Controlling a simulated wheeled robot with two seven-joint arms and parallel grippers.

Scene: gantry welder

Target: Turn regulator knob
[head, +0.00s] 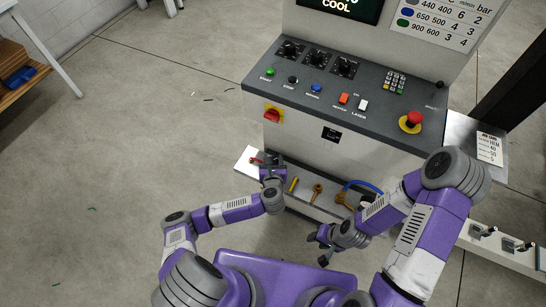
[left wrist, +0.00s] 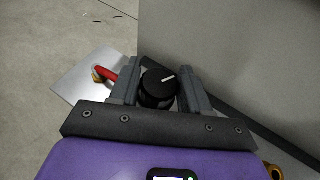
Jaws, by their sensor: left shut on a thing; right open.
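The regulator knob (left wrist: 158,88) is black and round with a white pointer line. In the left wrist view it sits between the two fingers of my left gripper (left wrist: 160,86), which is shut on it. The white line points toward the upper right of that view. In the head view my left gripper (head: 271,160) is at the lower left front of the machine and hides most of the knob. My right gripper (head: 325,246) is open and empty, low in front of the machine and apart from it.
A red-handled valve (left wrist: 104,72) lies just left of my left gripper, over a pale plate (left wrist: 75,88). The control console (head: 345,95) rises above. A yellow handle (head: 293,184), a brass-coloured fitting (head: 317,192) and a blue hose (head: 362,184) are to the right.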

